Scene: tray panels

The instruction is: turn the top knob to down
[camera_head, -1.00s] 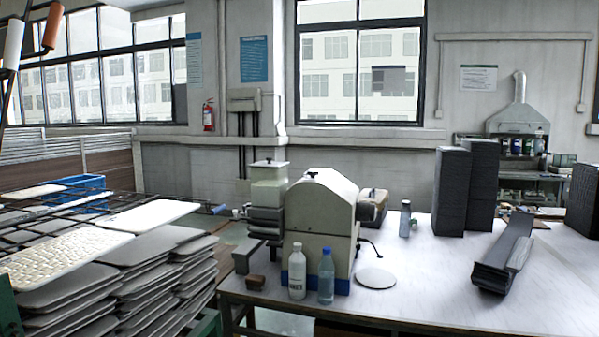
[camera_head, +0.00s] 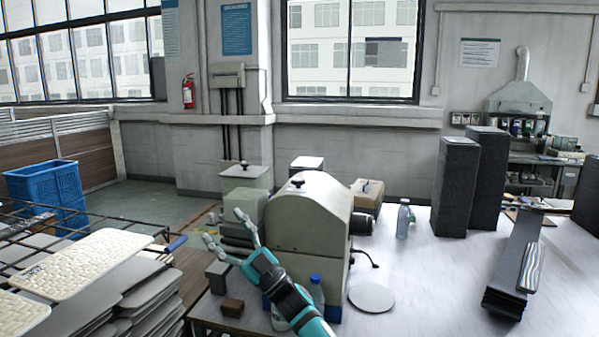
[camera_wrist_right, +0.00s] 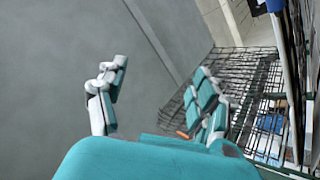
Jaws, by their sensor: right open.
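A cream machine (camera_head: 308,215) with a rounded top stands at the left end of the white table. A small black knob (camera_head: 297,181) sits on its top. A second small dark knob (camera_head: 244,165) sits on the lower grey-green block to its left. I cannot tell which is the top knob, or which way either points. My right gripper (camera_head: 224,228) is open and empty, its two fingers spread in front of the machine's left part. It hides some of the machine's lower front. In the right wrist view its fingers (camera_wrist_right: 158,100) are apart with nothing between them. My left gripper is not in view.
Two bottles stand by the machine's front, partly behind my right arm; the blue-capped one (camera_head: 316,290) shows. A white disc (camera_head: 371,298) lies to the right. Dark stacks (camera_head: 455,187) stand farther right. A rack with cream trays (camera_head: 85,262) is at left, near a blue crate (camera_head: 47,185).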

